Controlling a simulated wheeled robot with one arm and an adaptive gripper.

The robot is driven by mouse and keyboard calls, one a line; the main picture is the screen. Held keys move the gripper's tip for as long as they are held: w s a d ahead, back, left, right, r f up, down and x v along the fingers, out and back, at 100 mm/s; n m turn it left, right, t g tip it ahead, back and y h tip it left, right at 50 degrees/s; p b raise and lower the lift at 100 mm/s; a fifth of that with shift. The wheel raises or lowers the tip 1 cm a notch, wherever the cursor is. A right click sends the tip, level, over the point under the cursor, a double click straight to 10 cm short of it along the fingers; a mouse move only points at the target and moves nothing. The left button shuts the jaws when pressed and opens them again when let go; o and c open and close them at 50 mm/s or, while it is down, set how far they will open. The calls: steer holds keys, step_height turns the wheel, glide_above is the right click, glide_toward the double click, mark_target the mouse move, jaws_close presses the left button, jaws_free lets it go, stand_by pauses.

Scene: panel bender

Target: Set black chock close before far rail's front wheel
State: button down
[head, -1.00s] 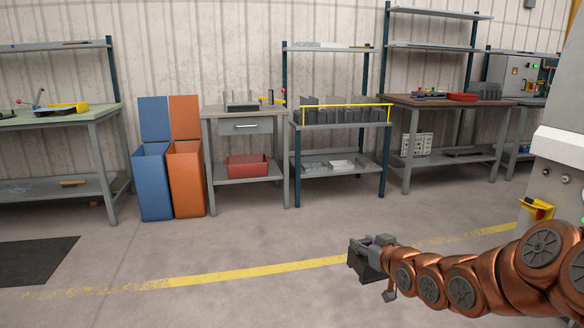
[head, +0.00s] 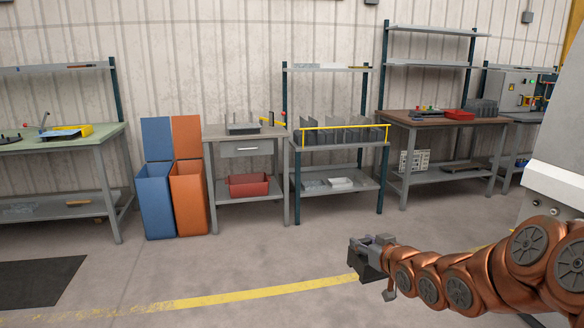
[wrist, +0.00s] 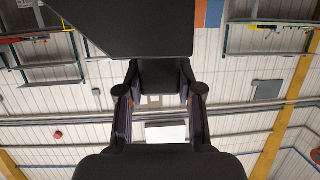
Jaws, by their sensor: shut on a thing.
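My gripper (head: 376,242) is at the lower right in the head view, held above the floor at the end of my copper-coloured arm. It is shut on the black chock (head: 366,262), a dark block that hangs at the fingertips. In the wrist view the chock (wrist: 145,25) fills the upper middle as a dark shape, with the two fingers (wrist: 160,95) reaching to it. No far rail and no wheel can be made out in either view.
A workbench with a yellow-edged rack (head: 345,135), a drawer table (head: 246,134), blue (head: 155,202) and orange bins (head: 188,200) and a green bench (head: 62,138) line the wall. A pale machine column (head: 556,190) stands close at right. The floor (head: 240,265) between is clear.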

step_height(320, 180, up, 12)
steer(key=p, duration=1)
steer(key=shift+f, duration=0.2)
steer(key=shift+f, duration=0.1)
